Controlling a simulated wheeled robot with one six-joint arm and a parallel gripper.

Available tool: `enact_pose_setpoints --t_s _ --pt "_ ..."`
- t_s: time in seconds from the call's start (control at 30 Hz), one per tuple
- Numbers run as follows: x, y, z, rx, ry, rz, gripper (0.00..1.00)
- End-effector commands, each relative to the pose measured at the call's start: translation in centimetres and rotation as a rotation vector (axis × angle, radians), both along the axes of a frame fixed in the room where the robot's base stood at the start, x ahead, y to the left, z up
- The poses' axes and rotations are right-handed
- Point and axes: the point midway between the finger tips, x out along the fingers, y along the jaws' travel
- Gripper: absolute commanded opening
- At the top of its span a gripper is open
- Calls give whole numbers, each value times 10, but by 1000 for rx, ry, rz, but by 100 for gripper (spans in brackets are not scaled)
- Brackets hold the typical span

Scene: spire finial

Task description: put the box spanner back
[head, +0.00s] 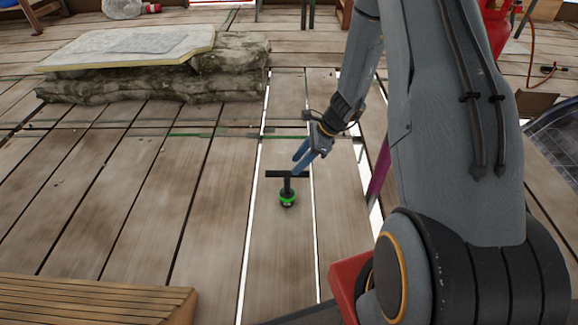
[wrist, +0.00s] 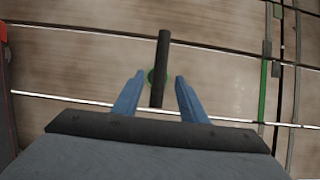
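The box spanner (head: 287,186) stands upright on the plank floor, with a black T-bar on top and a green band near its foot. In the wrist view its dark bar (wrist: 161,68) lies lengthwise between and beyond the fingertips, with a bit of green behind it. My gripper (head: 303,154) is just above and behind the spanner in the head view. Its blue fingers are apart, one on each side of the bar's near end in the wrist view (wrist: 158,78). I cannot tell whether either finger touches the bar. The spanner's place of return cannot be made out.
A stone-like block with a pale slab (head: 130,48) lies at the back left. A slatted wooden piece (head: 95,300) is at the front left. A green line (head: 215,135) crosses the planks behind the spanner. The floor left of the spanner is clear.

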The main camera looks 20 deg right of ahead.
Motion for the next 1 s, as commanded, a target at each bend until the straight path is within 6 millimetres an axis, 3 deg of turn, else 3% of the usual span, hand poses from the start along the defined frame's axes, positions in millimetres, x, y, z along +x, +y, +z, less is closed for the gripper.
enact_pose_setpoints --t_s 0.17,0.27,0.37,0.47,0.7,0.83,1.0 --pt "0 1 4 0 -2 7 39" --pt "-1 16 18 -9 -20 72 39" --pt "-5 50 49 -28 -64 220 39" --pt "-19 97 91 -54 -126 435 39" --pt "-89 195 182 -117 -278 985 39" --pt "-139 232 222 -151 -363 1279 39" --pt "-209 260 265 -196 -474 1657 39"
